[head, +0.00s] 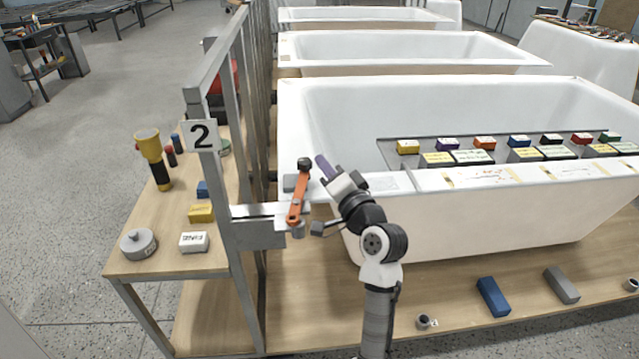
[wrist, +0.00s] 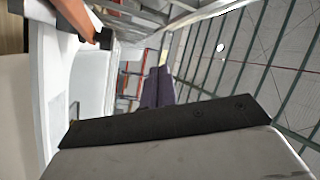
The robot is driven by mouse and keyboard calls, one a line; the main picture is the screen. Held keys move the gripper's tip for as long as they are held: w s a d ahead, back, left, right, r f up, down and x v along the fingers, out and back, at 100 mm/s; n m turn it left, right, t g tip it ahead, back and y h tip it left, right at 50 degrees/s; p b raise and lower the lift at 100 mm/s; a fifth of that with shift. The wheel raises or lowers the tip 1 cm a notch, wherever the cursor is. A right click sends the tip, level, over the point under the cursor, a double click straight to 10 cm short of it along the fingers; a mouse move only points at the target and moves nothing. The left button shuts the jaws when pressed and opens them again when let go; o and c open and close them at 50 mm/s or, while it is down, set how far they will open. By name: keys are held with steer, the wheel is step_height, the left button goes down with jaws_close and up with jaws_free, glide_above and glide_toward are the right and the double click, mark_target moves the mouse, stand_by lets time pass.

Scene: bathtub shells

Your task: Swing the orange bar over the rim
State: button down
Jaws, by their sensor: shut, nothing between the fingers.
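The orange bar (head: 298,200) is on a grey bracket (head: 258,226) at the near left corner of the front bathtub. Its near end is at the bracket's pivot, and its far end carries a black knob (head: 304,163). In the head view the knob end overlaps the tub's white rim (head: 291,130); I cannot tell whether it touches. My gripper (head: 321,162) is shut and empty, just right of the knob, with purple fingers. In the wrist view the bar (wrist: 75,14) and its black end (wrist: 104,38) are at upper left, apart from my fingers (wrist: 158,85).
A grey rack (head: 390,152) with several coloured blocks spans the tub. A metal post with a "2" sign (head: 202,136) stands left of the bar. A side table (head: 150,264) holds a yellow torch (head: 148,145) and blocks. Blue (head: 493,297) and grey blocks (head: 562,285) lie below the tub.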

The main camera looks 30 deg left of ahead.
mark_target(299, 194)
steer(key=w+d+f+m+g, duration=0.1)
steer(key=d+f+m+g, duration=0.25)
steer(key=d+f, duration=0.6)
steer(key=shift+m, duration=0.45)
steer(key=shift+s+a+f+p+x, duration=0.2)
steer(key=shift+s+p+x, duration=0.35)
steer(key=shift+x, duration=1.65)
steer(key=shift+s+a+f+p+x, duration=0.2)
steer(key=shift+p+x, duration=0.6)
steer(key=shift+x, duration=1.4)
steer(key=shift+s+a+f+p+x, duration=0.15)
steer(key=shift+s+p+x, duration=0.45)
steer(key=shift+x, duration=1.6)
steer(key=shift+w+g, duration=0.1)
steer(key=shift+g, duration=0.15)
steer(key=shift+a+r+n+g+y+b, duration=0.1)
steer(key=shift+a+n+g+y+b, duration=0.2)
steer(key=shift+a+n+g+b, duration=0.55)
steer(key=shift+w, duration=0.1)
